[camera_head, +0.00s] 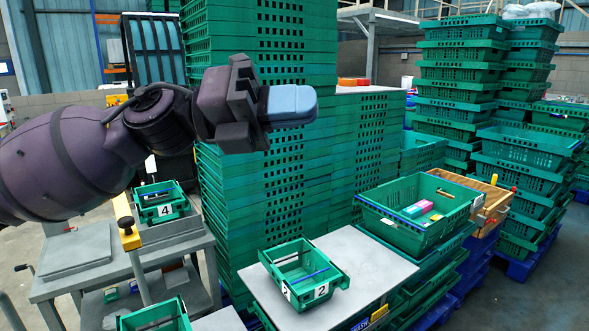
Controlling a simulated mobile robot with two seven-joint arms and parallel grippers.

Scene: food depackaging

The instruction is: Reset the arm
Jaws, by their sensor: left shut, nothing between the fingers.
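My left arm comes in from the left, raised across the upper left of the head view. Its gripper (291,104) is shut and empty, with its pale blue fingertips together and pointing right. It hangs in the air in front of the tall stack of green crates, apart from the tables below. My right gripper is not in the view.
A small green crate marked 2 (322,288) stands on a grey table (378,254). A crate marked 4 (146,212) stands on the left bench. A larger green crate (373,211) holds pink and blue boxes. Tall crate stacks (270,200) fill the back.

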